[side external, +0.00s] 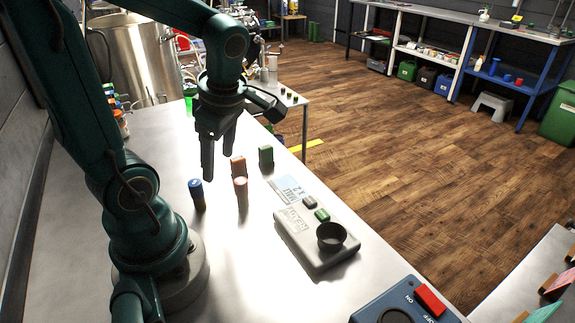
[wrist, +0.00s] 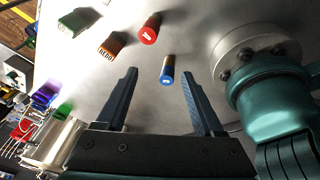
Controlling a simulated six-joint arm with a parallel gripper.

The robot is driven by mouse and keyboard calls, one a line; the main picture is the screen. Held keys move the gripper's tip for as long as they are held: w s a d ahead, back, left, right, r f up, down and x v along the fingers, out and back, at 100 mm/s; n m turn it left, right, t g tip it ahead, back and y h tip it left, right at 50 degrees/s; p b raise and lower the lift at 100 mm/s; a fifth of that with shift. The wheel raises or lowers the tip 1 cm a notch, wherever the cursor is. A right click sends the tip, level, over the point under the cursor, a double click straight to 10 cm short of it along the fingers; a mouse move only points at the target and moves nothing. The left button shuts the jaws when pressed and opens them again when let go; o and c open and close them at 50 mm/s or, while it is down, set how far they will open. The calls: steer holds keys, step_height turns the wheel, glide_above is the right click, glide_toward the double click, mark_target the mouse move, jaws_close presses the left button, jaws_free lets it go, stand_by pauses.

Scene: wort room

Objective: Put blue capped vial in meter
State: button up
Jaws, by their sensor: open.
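The blue capped vial (side external: 197,194) stands upright on the metal bench, left of the other small items, with amber contents under its cap. In the wrist view the blue capped vial (wrist: 167,70) is ahead of the fingers, between their lines and apart from both. The grey meter (side external: 316,238) lies on the bench to the right, with a round black well (side external: 331,236), which looks empty, and a display. My gripper (side external: 219,160) is open and empty, pointing down above the bench behind the vial. In the wrist view its two fingers (wrist: 158,100) are spread wide.
A red capped vial (side external: 241,189) stands right of the blue one. An orange block (side external: 238,166) and a green block (side external: 265,156) stand behind it. A blue switch box (side external: 405,302) is at the front right.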

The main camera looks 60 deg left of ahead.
mark_target(195, 183)
steer(key=s+a+f+n+g, duration=0.2)
steer(key=a+n, duration=0.1)
steer(key=shift+s+a+f+g, duration=0.2)
steer(key=shift+f+g, duration=0.1)
steer(key=shift+f, duration=0.05)
steer(key=shift+s+f+h, duration=0.2)
steer(key=shift+s+h, duration=0.05)
steer(key=shift+h, duration=0.05)
steer(key=shift+x, duration=2.55)
steer(key=shift+a, duration=0.1)
steer(key=shift+c, duration=0.3)
jaws_close()
